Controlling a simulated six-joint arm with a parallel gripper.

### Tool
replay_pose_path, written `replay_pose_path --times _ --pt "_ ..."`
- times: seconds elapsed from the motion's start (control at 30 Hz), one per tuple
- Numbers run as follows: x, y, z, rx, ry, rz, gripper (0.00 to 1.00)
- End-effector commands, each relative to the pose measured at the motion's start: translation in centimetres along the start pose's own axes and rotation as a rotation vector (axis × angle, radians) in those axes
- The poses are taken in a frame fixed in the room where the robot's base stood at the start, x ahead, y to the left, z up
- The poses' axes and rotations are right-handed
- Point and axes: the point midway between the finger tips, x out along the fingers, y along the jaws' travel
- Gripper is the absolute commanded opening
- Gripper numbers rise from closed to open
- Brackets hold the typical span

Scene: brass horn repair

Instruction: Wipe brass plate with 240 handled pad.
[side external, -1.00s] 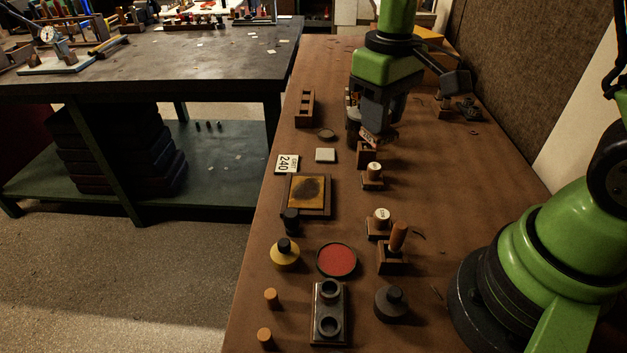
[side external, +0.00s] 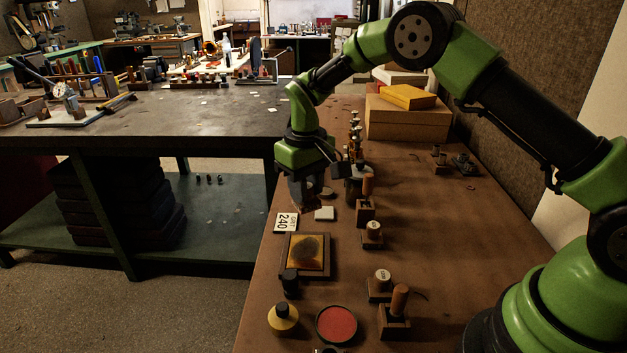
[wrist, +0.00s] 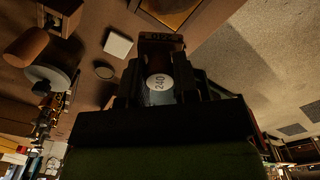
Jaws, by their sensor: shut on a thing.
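My gripper (side external: 305,193) is shut on the 240 handled pad. In the wrist view, the pad's round white 240 label (wrist: 159,82) shows between the fingers, with a brown block end (wrist: 160,40) beyond it. In the side view my gripper hides most of the pad. The brass plate (side external: 308,250) lies in a dark wooden frame on the bench, with a dark round stain in its middle. My gripper is above the bench, beyond the plate. Part of the plate (wrist: 172,8) shows at the top edge of the wrist view.
A white card marked 240 (side external: 285,222) and a pale square (side external: 325,213) lie near the plate. Handled tools on wooden stands (side external: 372,235) line its right side. A dark bottle (side external: 290,282), a yellow pot (side external: 283,318) and a red disc (side external: 336,323) are nearer.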

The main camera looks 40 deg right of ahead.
Motion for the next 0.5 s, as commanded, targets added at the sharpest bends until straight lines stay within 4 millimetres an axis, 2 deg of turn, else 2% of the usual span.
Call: replay_pose_path --times 0.5 --pt "4.5 0.0 0.1 0.0 -0.002 0.0 0.09"
